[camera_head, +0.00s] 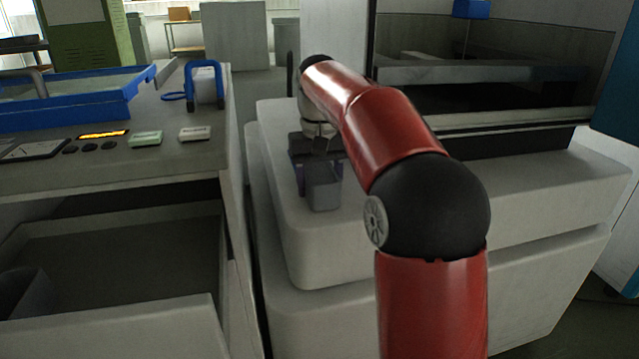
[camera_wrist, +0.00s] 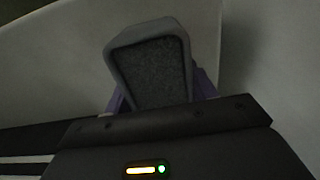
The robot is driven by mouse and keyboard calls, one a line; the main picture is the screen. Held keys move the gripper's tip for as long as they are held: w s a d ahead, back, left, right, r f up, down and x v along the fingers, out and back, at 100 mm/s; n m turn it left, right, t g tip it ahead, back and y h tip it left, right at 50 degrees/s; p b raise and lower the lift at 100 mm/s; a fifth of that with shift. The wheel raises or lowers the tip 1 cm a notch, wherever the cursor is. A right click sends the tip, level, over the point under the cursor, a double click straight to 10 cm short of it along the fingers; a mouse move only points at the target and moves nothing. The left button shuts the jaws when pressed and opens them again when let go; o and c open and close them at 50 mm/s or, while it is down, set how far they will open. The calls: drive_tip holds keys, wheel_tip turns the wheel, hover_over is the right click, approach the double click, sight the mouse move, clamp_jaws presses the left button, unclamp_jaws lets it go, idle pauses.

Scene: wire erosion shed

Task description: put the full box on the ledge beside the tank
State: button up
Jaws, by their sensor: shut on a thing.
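A small grey box (camera_head: 323,188) is at my gripper (camera_head: 318,165), low over the pale ledge (camera_head: 300,245) beside the tank (camera_head: 490,85). In the wrist view the box (camera_wrist: 150,68) shows from its open top, filled with dark grainy matter. My gripper (camera_wrist: 155,95) is shut on the box, with purple-grey fingers partly showing on its two sides. The box looks upright. I cannot tell whether its base touches the ledge. My red arm hides part of the ledge and the tank's front.
A grey bench (camera_head: 190,160) at left bears a blue tray (camera_head: 85,95), a blue-handled item (camera_head: 205,85) and small labelled blocks (camera_head: 145,138). An open drawer (camera_head: 120,315) juts out below it. A narrow gap separates bench and ledge. Bare ledge lies in front of the box.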

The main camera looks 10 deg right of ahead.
drive_tip(key=o, duration=1.3)
wheel_tip(320, 180, up, 12)
drive_tip(key=p, duration=0.4)
drive_tip(key=s+f+t, duration=0.2)
drive_tip(key=s+t, duration=0.1)
drive_tip(key=s, duration=0.9)
drive_tip(key=s+f+t, duration=0.1)
drive_tip(key=s+f, duration=0.8)
drive_tip(key=s, duration=0.1)
drive_tip(key=s+f+t, duration=0.1)
drive_tip(key=s+f, duration=0.4)
drive_tip(key=s, duration=0.1)
drive_tip(key=shift+s+f+t, duration=0.1)
drive_tip(key=shift+f+t, duration=0.2)
drive_tip(key=shift+f, duration=0.05)
